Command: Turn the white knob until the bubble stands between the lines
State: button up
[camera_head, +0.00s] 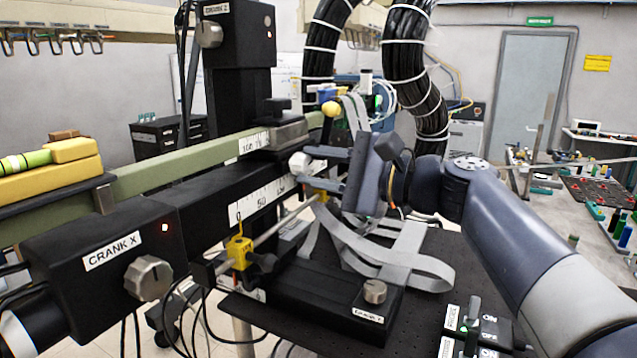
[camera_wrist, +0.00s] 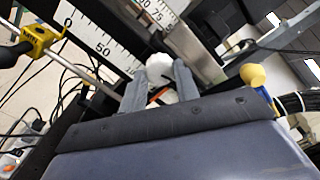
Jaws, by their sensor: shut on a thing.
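The white knob (camera_head: 299,163) is at the middle of the rig, at the tips of my gripper (camera_head: 312,170). In the wrist view the knob (camera_wrist: 160,70) sits between the two grey fingers of my gripper (camera_wrist: 160,85), which are shut on it. The level is a yellow block (camera_head: 72,150) with a bright green vial (camera_head: 25,161), lying on the green beam at the far left. Dark lines show on the vial, but the bubble is too small to make out against them.
A black box marked CRANK X (camera_head: 110,255) with a grey knob (camera_head: 148,277) stands at the lower left. A yellow ball (camera_head: 331,109) is just above my gripper. Grey ribbon cables (camera_head: 400,265) loop below it. A switch box (camera_head: 475,330) stands at the lower right.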

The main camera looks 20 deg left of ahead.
jog(key=shift+f+n+b, duration=0.15)
jog(key=shift+n+b, duration=0.55)
jog(key=shift+n, duration=0.1)
jog(key=o, duration=1)
jog(key=d, duration=0.3)
jog(key=d+b, duration=0.1)
jog(key=d, duration=0.3)
jog(key=s+d+b, duration=0.1)
jog(key=d, duration=0.2)
jog(key=shift+d, duration=0.4)
jog(key=shift+a, duration=0.1)
jog(key=a, duration=0.3)
jog(key=a+p, duration=0.1)
jog(key=a, duration=0.3)
jog(key=w+a+p, duration=0.1)
jog(key=a, duration=0.2)
jog(key=shift+a, duration=0.35)
